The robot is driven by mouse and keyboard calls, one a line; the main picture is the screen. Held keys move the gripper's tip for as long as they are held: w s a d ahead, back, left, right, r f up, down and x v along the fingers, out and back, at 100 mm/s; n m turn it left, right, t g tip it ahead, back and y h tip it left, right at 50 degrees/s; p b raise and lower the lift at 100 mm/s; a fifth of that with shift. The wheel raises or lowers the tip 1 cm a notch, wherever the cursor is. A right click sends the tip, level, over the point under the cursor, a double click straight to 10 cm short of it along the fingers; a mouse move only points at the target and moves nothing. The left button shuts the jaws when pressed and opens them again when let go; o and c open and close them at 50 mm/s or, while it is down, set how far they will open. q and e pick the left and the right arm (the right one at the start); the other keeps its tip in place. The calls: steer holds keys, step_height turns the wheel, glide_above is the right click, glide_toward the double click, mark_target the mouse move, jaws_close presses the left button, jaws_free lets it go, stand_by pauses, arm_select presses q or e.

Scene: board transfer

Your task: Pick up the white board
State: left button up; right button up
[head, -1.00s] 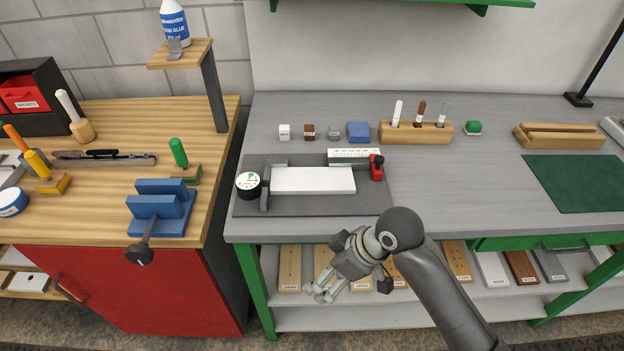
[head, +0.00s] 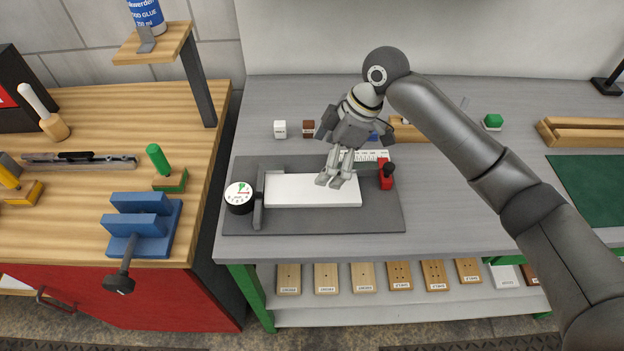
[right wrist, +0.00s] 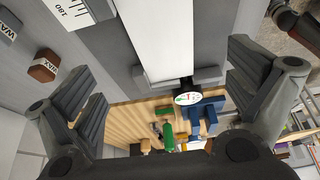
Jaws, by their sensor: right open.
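The white board (head: 300,190) lies flat on a dark grey fixture plate (head: 330,222) on the grey bench. Its left end is at a grey stop, beside a round dial gauge (head: 239,196). A ruler and a red clamp (head: 385,174) are near its right end. My right gripper (head: 338,180) is open above the right part of the board, pointing down, and hides some of it. In the right wrist view the board (right wrist: 169,40) runs between the two spread fingers (right wrist: 165,95), with nothing gripped. My left gripper is not in view.
Behind the fixture stand a white cube (head: 280,129), a brown cube (head: 308,128) and a partly hidden wooden holder. A blue vise (head: 142,225) is on the wooden bench at left. A green mat (head: 595,188) lies at right.

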mark_target(309, 188)
steer(key=x, duration=0.3)
steer(key=shift+s+a, duration=0.15)
steer(key=shift+s, duration=0.2)
steer(key=shift+w+a+f+p, duration=0.1)
steer(key=shift+w+f+p, duration=0.05)
steer(key=shift+f+p, duration=0.2)
steer(key=p+x, duration=0.1)
steer(key=x, duration=0.2)
steer(key=shift+f, duration=0.2)
steer(key=shift+a+f+p, duration=0.1)
steer(key=shift+f+p, duration=0.25)
steer(key=shift+f, duration=0.05)
steer(key=shift+a+f, duration=0.1)
steer(key=shift+f, duration=0.1)
steer(key=shift+c, duration=0.9)
steer(key=c, duration=1.1)
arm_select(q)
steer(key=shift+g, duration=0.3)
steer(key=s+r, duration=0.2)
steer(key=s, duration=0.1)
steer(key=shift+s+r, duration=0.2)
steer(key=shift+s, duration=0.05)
